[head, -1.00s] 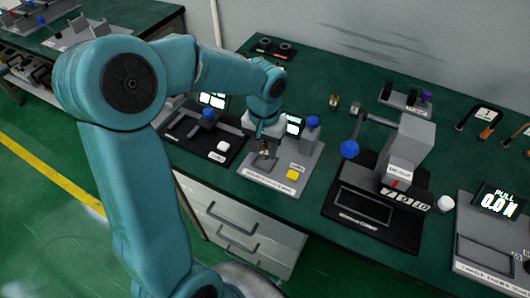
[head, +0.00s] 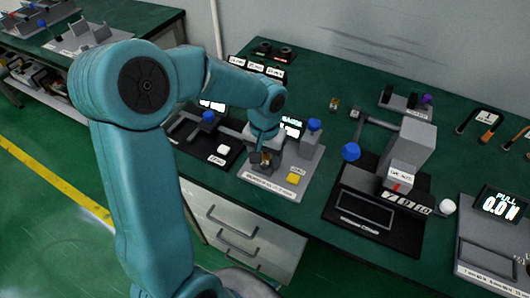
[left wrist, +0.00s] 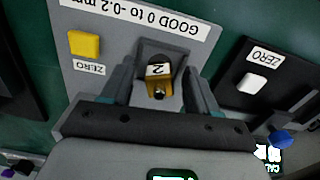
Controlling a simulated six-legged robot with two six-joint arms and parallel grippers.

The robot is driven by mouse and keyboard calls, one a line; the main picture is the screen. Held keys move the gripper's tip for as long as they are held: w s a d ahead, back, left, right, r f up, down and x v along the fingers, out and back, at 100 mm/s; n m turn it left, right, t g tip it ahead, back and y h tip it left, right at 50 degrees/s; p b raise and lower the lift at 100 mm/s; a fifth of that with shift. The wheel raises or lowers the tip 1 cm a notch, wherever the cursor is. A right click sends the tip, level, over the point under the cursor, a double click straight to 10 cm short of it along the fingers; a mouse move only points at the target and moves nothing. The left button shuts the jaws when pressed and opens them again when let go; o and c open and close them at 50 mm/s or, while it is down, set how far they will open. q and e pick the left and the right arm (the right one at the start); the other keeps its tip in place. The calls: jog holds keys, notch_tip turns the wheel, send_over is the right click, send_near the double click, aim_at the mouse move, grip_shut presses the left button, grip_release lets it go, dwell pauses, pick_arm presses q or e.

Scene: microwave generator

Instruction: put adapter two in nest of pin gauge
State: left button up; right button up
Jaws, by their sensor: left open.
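Adapter two (left wrist: 158,83), a small brass piece with a white "2" label, sits in the dark square nest (left wrist: 178,55) of the pin gauge in the left wrist view. The pin gauge (head: 300,160) is a grey plate with a display, a blue knob and a yellow zero button; the adapter (head: 265,158) shows small at its nest in the head view. My left gripper (left wrist: 158,92) is open, with one finger on each side of the adapter and gaps between. In the head view, my left gripper (head: 262,150) is over the nest. My right gripper is not in view.
A black gauge with a white zero button (head: 223,149) stands to the left. A black-based gauge with a grey block (head: 412,150) stands to the right. A pull gauge (head: 492,235) is at far right.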

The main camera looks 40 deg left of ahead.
pick_arm(q)
notch_tip(320, 180, up, 11)
jog(key=shift+w+r+p, duration=0.1)
jog(key=shift+p, duration=0.35)
jog(key=shift+r, duration=0.6)
